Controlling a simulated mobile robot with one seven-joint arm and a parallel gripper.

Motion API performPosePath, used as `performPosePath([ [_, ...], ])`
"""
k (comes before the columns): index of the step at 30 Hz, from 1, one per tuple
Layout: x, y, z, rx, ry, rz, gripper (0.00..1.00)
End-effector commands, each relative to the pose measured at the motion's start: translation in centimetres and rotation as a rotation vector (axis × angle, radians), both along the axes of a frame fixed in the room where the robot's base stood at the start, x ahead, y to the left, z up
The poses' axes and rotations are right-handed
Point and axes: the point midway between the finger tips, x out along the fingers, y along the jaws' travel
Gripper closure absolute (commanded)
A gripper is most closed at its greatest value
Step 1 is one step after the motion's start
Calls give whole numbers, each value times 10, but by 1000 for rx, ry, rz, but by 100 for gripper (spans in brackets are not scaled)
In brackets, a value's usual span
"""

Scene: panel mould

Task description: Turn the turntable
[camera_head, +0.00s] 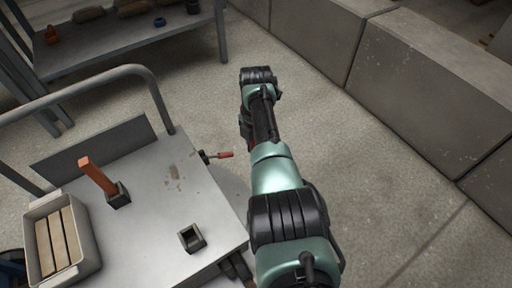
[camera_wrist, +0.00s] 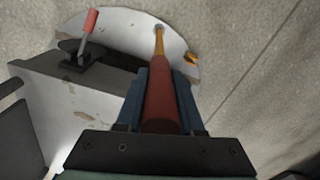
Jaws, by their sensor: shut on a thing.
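The turntable is a pale grey disc (camera_wrist: 125,22) in the wrist view, partly under the edge of a metal worktop. In the head view a slice of the disc (camera_head: 232,184) shows beside the worktop, the rest hidden by my arm. My gripper (camera_wrist: 160,95) is shut around a dark red handle (camera_wrist: 161,105). A thin orange-brown rod (camera_wrist: 159,42) runs from the handle to the disc. My gripper's fingers are hidden in the head view.
A red-handled clamp (camera_head: 220,155) sits at the worktop's edge (camera_head: 200,165), near the disc. On the worktop are a tray (camera_head: 88,243), an orange bar (camera_head: 96,176) in a holder and an empty square holder (camera_head: 191,238). Concrete blocks (camera_head: 425,85) stand right; floor between is clear.

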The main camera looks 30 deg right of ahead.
Motion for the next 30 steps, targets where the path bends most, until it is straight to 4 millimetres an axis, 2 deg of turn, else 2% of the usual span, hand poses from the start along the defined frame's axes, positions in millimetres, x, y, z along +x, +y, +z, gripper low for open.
performPosePath([
  [1, 9, 3, 5, -4, -26, 9, 100],
  [4, 9, 3, 5, -3, -28, 10, 100],
  [5, 10, 3, 5, -3, -28, 10, 60],
  [9, 9, 3, 5, -3, -26, 9, 35],
  [16, 6, 1, 4, -3, -19, 6, 35],
  [20, 6, 1, 13, -3, -18, 5, 35],
  [23, 6, 1, 30, -4, -20, 5, 35],
  [30, 6, 2, 84, -3, -23, 6, 35],
])
